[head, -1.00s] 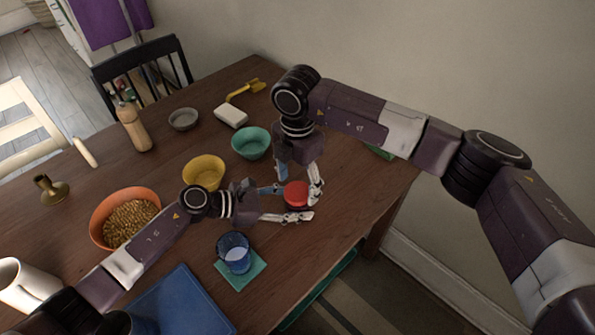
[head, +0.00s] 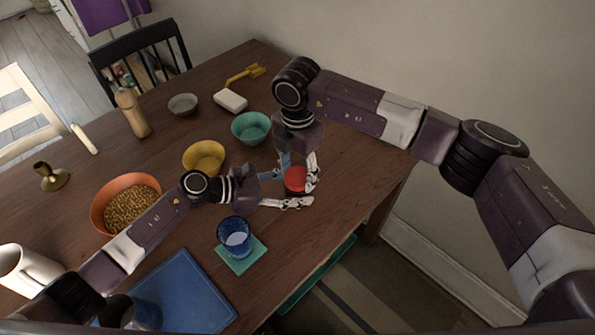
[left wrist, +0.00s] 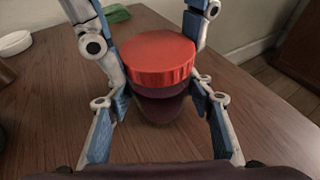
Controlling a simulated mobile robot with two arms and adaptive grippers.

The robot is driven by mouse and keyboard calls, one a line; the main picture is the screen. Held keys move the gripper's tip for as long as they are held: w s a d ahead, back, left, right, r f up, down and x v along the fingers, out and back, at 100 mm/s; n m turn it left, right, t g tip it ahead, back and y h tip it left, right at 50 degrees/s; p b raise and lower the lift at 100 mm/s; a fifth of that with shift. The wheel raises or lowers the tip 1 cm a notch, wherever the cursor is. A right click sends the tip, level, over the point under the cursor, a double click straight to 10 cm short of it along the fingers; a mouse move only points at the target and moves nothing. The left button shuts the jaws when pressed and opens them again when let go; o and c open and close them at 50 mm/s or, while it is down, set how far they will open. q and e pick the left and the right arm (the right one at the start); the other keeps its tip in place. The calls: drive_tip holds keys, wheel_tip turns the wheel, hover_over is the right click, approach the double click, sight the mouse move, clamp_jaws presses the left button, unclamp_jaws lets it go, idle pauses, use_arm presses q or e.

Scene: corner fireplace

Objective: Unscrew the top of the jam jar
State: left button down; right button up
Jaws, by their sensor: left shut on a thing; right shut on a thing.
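The jam jar has a red lid (head: 295,179) and a dark body (left wrist: 160,106). It is upright near the table's right edge; I cannot tell whether its base touches the wood. In the left wrist view the red lid (left wrist: 158,60) sits on the jar, seen from the side. My left gripper (left wrist: 160,100) is shut on the jar body, one finger at each side. My right gripper (head: 298,176) comes from above and is shut on the lid, its fingers also showing in the left wrist view (left wrist: 152,42). The lid hides most of the jar in the head view.
A blue cup (head: 235,232) on a teal coaster (head: 240,262) stands in front of my left gripper. A yellow bowl (head: 203,158), a teal bowl (head: 250,128) and an orange bowl (head: 100,213) are nearby. A blue board (head: 190,290) lies at the front. The wall is close on the right.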

drive_tip(key=n, duration=0.4)
drive_tip(key=shift+n, duration=0.3)
drive_tip(key=n, duration=1.2)
drive_tip(key=shift+r+n, duration=0.1)
drive_tip(key=shift+n, duration=0.2)
drive_tip(key=n, duration=0.9)
drive_tip(key=shift+w, duration=0.1)
drive_tip(key=n, duration=0.9)
drive_tip(key=shift+n, duration=0.3)
